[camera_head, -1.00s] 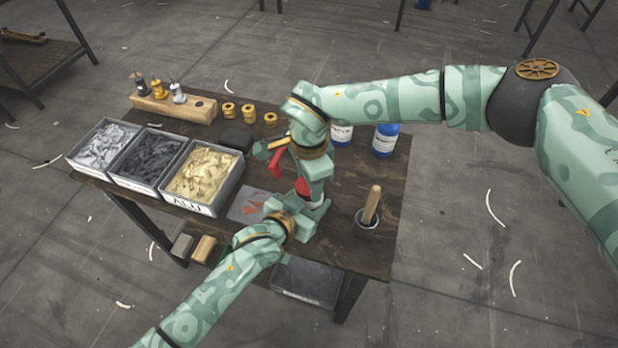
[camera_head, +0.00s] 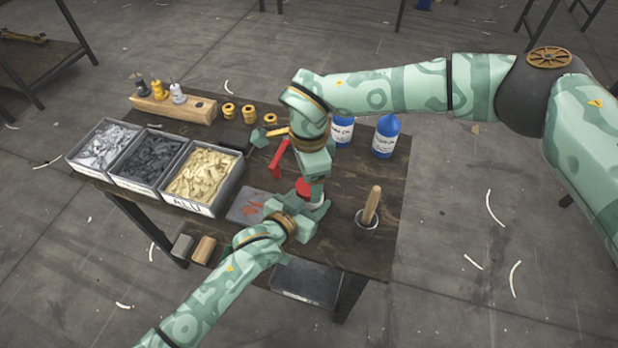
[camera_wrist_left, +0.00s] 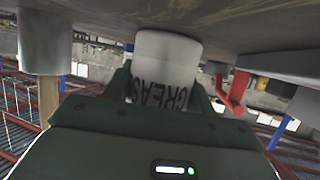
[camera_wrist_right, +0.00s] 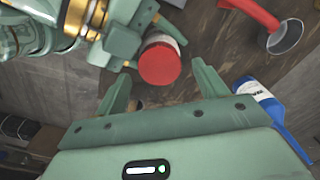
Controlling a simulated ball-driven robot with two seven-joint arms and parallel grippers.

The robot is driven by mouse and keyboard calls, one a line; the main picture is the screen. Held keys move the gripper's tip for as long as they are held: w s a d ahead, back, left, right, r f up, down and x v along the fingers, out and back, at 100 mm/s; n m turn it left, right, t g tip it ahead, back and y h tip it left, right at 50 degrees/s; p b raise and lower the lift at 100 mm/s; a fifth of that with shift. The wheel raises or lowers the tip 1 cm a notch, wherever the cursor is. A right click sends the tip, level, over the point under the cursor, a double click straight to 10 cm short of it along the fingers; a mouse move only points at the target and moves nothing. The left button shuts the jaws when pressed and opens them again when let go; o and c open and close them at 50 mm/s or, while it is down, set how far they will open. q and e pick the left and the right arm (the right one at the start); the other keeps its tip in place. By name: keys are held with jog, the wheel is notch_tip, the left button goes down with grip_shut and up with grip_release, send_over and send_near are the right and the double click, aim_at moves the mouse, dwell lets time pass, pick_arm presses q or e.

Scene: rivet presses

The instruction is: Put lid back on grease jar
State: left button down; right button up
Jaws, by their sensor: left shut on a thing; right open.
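The white grease jar (camera_wrist_left: 166,66) is gripped by my left gripper (camera_wrist_left: 165,92), with the lettering upside down in the left wrist view. In the head view the jar (camera_head: 319,205) is partly hidden by my arms. The red lid (camera_wrist_right: 160,65) covers the jar's top, and the white jar wall (camera_wrist_right: 161,39) shows beside it in the right wrist view. The lid also shows in the head view (camera_head: 303,188). My right gripper (camera_wrist_right: 160,85) is open, its fingers apart and empty, facing the lid with a gap. Whether the lid is fully seated cannot be told.
A red lever (camera_head: 278,156) stands close behind the jar. Two blue bottles (camera_head: 385,138) stand at the back right. A cup with a wooden handle (camera_head: 367,222) is right of the jar. Part bins (camera_head: 204,176) fill the left side. The table's right part is mostly clear.

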notch_tip(320, 180, up, 2)
jog(key=shift+r, duration=0.25)
jog(key=shift+a, duration=0.1)
jog(key=shift+c, duration=0.3)
